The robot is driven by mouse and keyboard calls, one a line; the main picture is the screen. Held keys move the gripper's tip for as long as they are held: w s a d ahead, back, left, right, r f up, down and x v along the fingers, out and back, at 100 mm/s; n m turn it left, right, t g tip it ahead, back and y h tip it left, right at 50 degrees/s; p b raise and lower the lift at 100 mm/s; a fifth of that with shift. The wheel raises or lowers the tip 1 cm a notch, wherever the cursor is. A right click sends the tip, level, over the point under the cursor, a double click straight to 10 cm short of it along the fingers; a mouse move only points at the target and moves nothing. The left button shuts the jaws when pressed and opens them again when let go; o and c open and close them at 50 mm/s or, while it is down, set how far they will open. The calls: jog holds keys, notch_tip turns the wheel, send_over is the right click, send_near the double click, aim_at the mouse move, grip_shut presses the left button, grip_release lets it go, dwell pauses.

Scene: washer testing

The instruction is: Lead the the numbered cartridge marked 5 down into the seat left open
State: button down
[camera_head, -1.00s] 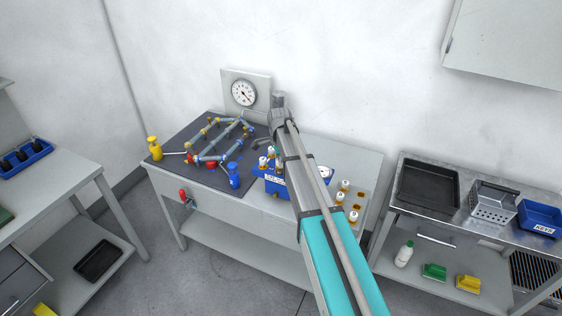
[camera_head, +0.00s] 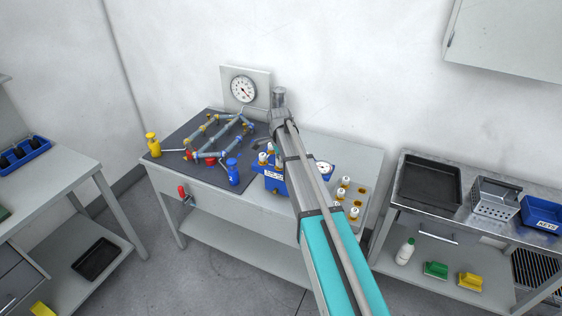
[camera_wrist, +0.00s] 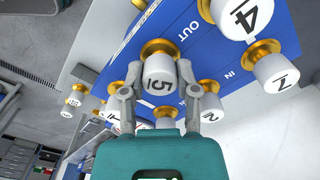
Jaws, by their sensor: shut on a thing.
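The cartridge marked 5 (camera_wrist: 158,80), white with a gold collar, is between the fingers of my gripper (camera_wrist: 160,68) in the wrist view. My gripper is shut on it. Its collar is over the blue block (camera_wrist: 112,68) marked OUT and IN. I cannot tell whether its lower end is in a seat; that end is hidden. The cartridge marked 4 (camera_wrist: 236,18) stands on the block to the right. In the head view the blue block (camera_head: 271,184) is partly behind my arm, which hides the gripper and the held cartridge.
Other white cartridges (camera_wrist: 280,72) stand close around the held one. More cartridges (camera_head: 339,194) stand on the table right of the block.

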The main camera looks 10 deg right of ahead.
jog(key=shift+c, duration=1.4)
grip_release()
jog(key=shift+r, duration=0.15)
notch_tip(320, 180, up, 7)
jog(key=p, duration=0.7)
jog(key=shift+w, duration=0.1)
jog(key=s+f+n+b, duration=0.1)
jog(key=s+f+n, duration=0.1)
jog(key=s+n, duration=0.6)
jog(key=s+f+n+b, duration=0.1)
jog(key=s+n, duration=0.7)
jog(key=s, duration=1.3)
jog(key=shift+s+d+f+b, duration=0.15)
jog(key=shift+d+f+b, duration=0.2)
jog(key=shift+b, duration=0.4)
